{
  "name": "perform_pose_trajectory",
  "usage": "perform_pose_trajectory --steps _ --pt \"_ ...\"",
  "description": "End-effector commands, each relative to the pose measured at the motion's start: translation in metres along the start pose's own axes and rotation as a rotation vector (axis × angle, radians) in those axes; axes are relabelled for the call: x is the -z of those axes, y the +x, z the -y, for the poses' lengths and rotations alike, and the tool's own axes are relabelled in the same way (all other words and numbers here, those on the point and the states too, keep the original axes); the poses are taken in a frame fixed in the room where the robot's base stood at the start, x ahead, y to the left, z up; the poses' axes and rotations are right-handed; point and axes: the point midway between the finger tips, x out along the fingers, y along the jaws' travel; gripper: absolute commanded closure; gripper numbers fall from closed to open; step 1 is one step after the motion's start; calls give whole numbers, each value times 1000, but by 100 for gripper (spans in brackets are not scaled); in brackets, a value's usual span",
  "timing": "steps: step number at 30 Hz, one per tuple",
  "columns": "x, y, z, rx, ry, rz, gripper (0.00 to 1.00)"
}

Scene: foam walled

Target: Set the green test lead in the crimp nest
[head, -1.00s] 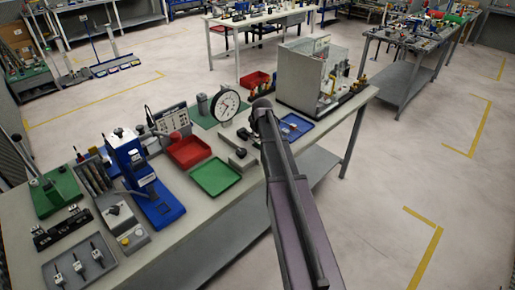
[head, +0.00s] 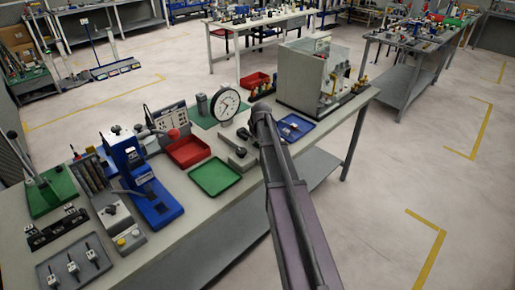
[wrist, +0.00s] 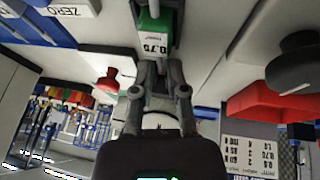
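In the head view, my arm covers the gripper and the lead. A blue press (head: 130,163) stands on the left part of the bench, with a blue base in front. I cannot make out the crimp nest clearly in either view.
Beside the press are a red tray (head: 188,151), a green tray (head: 215,177), a dial gauge (head: 225,104) and a grey clamp block (head: 239,155). A grey tray with several small parts (head: 74,268) lies at the near left. A blue tray (head: 295,127) is right of my arm.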

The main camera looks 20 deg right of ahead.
Motion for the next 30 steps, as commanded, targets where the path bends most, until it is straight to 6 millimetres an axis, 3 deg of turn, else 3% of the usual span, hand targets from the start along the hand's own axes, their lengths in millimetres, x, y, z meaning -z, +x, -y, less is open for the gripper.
perform_pose_trajectory --steps 7,27,28,30 --pt "0 19 0 0 0 0 82" --pt "0 20 0 0 0 0 82" --pt "0 20 0 0 0 0 85" --pt "0 20 0 0 0 0 100"
